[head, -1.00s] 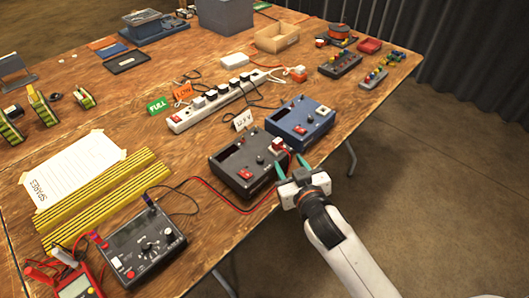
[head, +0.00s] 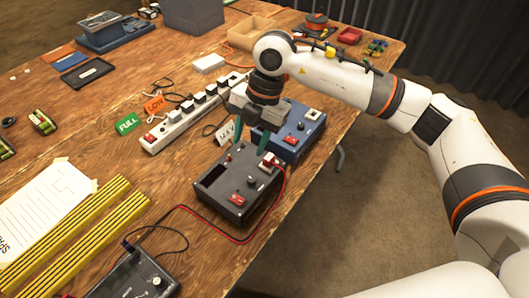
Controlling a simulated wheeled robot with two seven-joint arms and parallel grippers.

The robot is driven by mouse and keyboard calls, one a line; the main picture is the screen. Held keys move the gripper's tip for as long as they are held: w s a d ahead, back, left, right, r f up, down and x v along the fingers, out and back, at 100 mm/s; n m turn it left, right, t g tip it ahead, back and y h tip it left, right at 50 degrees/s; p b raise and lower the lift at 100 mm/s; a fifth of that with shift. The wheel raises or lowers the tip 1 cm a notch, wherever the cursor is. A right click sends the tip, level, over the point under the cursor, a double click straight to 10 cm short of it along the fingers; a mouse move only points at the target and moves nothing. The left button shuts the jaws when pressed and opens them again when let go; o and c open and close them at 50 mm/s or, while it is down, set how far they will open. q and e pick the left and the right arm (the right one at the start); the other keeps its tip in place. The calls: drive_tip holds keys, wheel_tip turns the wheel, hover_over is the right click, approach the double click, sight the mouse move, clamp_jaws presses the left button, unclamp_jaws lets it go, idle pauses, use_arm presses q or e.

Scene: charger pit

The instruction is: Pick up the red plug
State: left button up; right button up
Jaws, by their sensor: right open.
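A small plug-like block with a white top and red side (head: 268,161) stands at the right rear of the black box (head: 214,192). A red lead runs from that corner down past the box's right side. A red rocker switch (head: 236,199) sits on the front of the box. My right gripper (head: 251,141) points down over the back of the black box, its two teal fingers apart and nothing between them. The right fingertip is just behind the red-and-white block; whether they touch I cannot tell. My left gripper is out of view.
A blue box (head: 305,128) stands just behind the gripper, partly hidden by it. A white power strip (head: 176,128) and a small white card (head: 226,134) are to the left. Yellow strips (head: 108,225) and a dark meter (head: 135,275) lie in front.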

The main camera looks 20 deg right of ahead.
drive_tip(key=w+d+r+m+h, duration=0.1)
drive_tip(key=w+d+m+h, duration=0.15)
drive_tip(key=d, duration=0.45)
hover_over(269, 156)
drive_tip(key=d, duration=0.1)
drive_tip(key=shift+n+t+h, duration=0.25)
drive_tip(key=shift+t+h, duration=0.05)
drive_tip(key=shift+h, duration=0.05)
wheel_tip(269, 156, down, 5)
drive_tip(key=shift+s+d+f+p, duration=0.1)
drive_tip(key=shift+p, duration=0.3)
drive_tip(key=shift+a+f+p, duration=0.2)
drive_tip(key=shift+f, duration=0.8)
drive_tip(key=shift+a+f+p, duration=0.15)
drive_tip(key=shift+a+f, duration=0.05)
drive_tip(key=shift+f, duration=0.75)
drive_tip(key=shift+a+f+p, duration=0.2)
drive_tip(key=shift+f, duration=0.8)
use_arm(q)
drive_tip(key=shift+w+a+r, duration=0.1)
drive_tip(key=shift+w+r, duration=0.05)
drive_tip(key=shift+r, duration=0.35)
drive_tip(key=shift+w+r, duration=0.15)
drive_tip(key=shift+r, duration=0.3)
use_arm(e)
drive_tip(key=shift+c, duration=0.5)
clamp_jaws()
